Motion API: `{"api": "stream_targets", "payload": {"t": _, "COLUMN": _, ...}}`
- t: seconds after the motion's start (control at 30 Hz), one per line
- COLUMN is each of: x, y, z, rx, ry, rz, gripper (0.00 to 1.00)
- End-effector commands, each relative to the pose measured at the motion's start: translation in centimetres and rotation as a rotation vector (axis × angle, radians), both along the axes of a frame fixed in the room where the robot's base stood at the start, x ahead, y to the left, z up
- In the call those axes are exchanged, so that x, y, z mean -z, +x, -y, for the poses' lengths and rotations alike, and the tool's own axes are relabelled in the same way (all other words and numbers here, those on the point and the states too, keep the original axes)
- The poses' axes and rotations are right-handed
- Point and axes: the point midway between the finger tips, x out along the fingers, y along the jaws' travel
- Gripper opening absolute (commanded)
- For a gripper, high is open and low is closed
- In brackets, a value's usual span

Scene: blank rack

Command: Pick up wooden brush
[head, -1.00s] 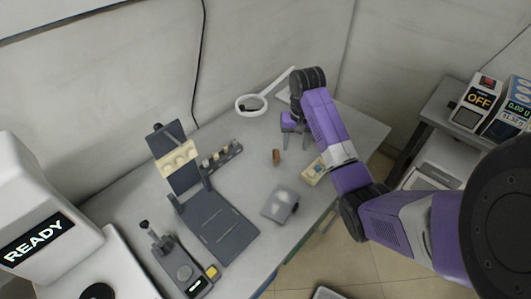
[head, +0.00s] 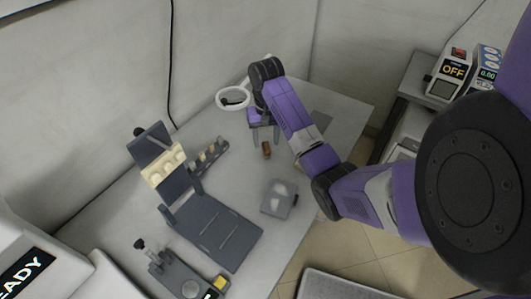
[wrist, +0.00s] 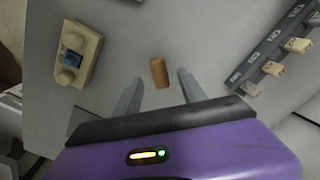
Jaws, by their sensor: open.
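The wooden brush is a small brown block-like piece (head: 266,149) on the grey table, just beyond my gripper's fingers in the head view. In the wrist view the brush (wrist: 158,72) lies between the two fingertips, close to the middle. My gripper (head: 265,136) is open and points down at it. In the wrist view my gripper (wrist: 158,82) has a grey finger on each side of the brush and a clear gap to both. I cannot tell how high the fingertips are above the table. No bristles can be made out.
A dark rack with small pieces (head: 208,157) stands left of the brush. A grey block (head: 279,198) sits nearer the front edge. A ring magnifier (head: 233,97) is behind.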

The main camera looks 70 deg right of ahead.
Motion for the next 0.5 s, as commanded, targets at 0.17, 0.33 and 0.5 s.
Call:
{"api": "stream_targets", "payload": {"t": 0.17, "x": 2.7, "y": -0.1, "z": -0.1, "rx": 0.001, "ry": 0.003, "rz": -0.003, "gripper": 0.49}}
{"api": "stream_targets", "payload": {"t": 0.33, "x": 3.9, "y": 0.0, "z": -0.2, "rx": 0.000, "ry": 0.002, "rz": -0.001, "gripper": 0.49}}
{"api": "stream_targets", "payload": {"t": 0.5, "x": 4.0, "y": 0.0, "z": -0.1, "rx": 0.000, "ry": 0.001, "rz": -0.001, "gripper": 0.49}}
